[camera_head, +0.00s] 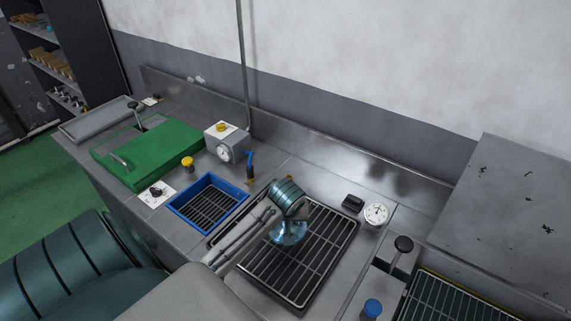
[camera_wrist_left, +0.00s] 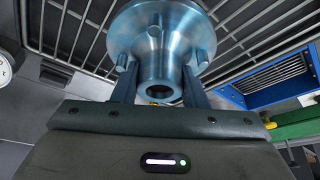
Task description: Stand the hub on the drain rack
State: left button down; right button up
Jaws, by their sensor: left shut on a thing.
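The hub (camera_wrist_left: 160,35) is a shiny blue-steel flanged part with a round bore in its narrow neck and several small studs. In the wrist view my left gripper (camera_wrist_left: 158,80) is shut on the hub, one finger on each side of the neck. In the head view the hub (camera_head: 288,233) shows partly, below my wrist, over the left part of the drain rack (camera_head: 325,248). The rack, a dark wire grid, also shows behind the hub in the wrist view (camera_wrist_left: 82,25). I cannot tell whether hub and rack touch. My right gripper is out of view.
A blue-rimmed grated tray (camera_head: 178,208) lies left of the rack, with a green box (camera_head: 150,152) beyond. A gauge box (camera_head: 228,142) stands behind. The rack's right part is clear.

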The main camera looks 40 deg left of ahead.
pick_arm(q)
jog(key=shift+w+a, duration=0.15)
jog(key=shift+a, duration=0.2)
jog(key=shift+a+f+p, duration=0.15)
jog(key=shift+p, duration=0.35)
notch_tip(320, 180, down, 2)
jog(key=shift+f+p, duration=0.2)
jog(key=shift+p, duration=0.4)
jog(key=shift+f, duration=0.3)
jog(key=shift+w+f, duration=0.1)
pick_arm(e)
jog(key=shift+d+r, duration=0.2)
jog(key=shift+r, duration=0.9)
pick_arm(q)
jog(key=c, duration=0.9)
grip_release()
jog(key=shift+f, duration=0.1)
jog(key=shift+o, duration=0.2)
